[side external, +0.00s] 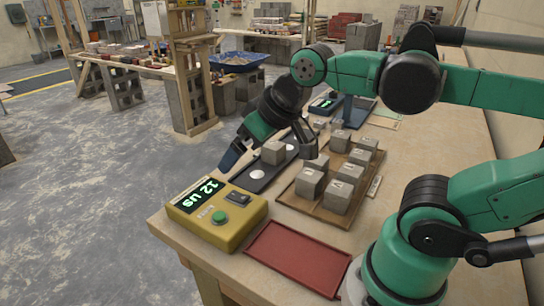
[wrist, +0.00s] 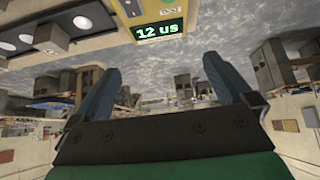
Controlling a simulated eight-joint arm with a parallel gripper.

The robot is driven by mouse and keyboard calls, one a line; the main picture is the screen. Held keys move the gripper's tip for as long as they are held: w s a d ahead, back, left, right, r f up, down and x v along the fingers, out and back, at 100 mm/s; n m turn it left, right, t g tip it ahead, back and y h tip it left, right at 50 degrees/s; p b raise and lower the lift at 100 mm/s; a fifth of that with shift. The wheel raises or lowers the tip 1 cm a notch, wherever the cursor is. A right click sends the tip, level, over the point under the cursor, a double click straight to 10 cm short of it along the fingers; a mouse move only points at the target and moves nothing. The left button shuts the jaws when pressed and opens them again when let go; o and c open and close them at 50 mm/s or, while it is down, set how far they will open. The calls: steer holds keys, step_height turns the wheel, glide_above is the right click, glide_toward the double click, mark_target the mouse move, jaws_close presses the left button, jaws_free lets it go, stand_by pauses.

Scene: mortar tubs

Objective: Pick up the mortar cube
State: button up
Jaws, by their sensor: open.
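A grey mortar cube (side external: 273,152) sits alone on a black strip with round white spots (side external: 257,173). This cube (wrist: 50,38) also shows at the upper left of the wrist view, outside the jaws. Several similar grey cubes (side external: 341,190) stand on a brown board to its right; which one the task means I cannot tell. My gripper (side external: 268,156) is open above the strip. Its blue-grey fingers appear on either side of the lone cube in the side view. In the wrist view the space between the fingertips (wrist: 161,64) is empty.
A yellow tester (side external: 218,212) reading "12 us", with a green button, stands at the table's near left corner. A red tray (side external: 297,258) lies at the front. The brown board (side external: 317,213) is crowded. Another dark device (side external: 325,104) with a lit display stands farther back.

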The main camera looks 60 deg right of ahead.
steer(key=w+d+r+n+g+h, duration=0.1)
steer(key=w+d+n+h, duration=0.2)
steer(key=d+n, duration=0.2)
steer(key=n+g+h, duration=0.6)
steer(key=n+h, duration=0.4)
steer(key=n, duration=0.3)
glide_above(277, 146)
steer(key=w+a, duration=0.1)
steer(key=a, duration=0.2)
steer(key=shift+h, duration=0.3)
step_height(277, 146, down, 14)
steer(key=shift+w+a+f, duration=0.1)
steer(key=shift+f, duration=0.45)
steer(key=shift+d+f, duration=0.25)
steer(key=shift+d, duration=0.1)
steer(key=x, duration=0.4)
steer(key=shift+d+f, duration=0.15)
steer(key=shift+d, duration=0.25)
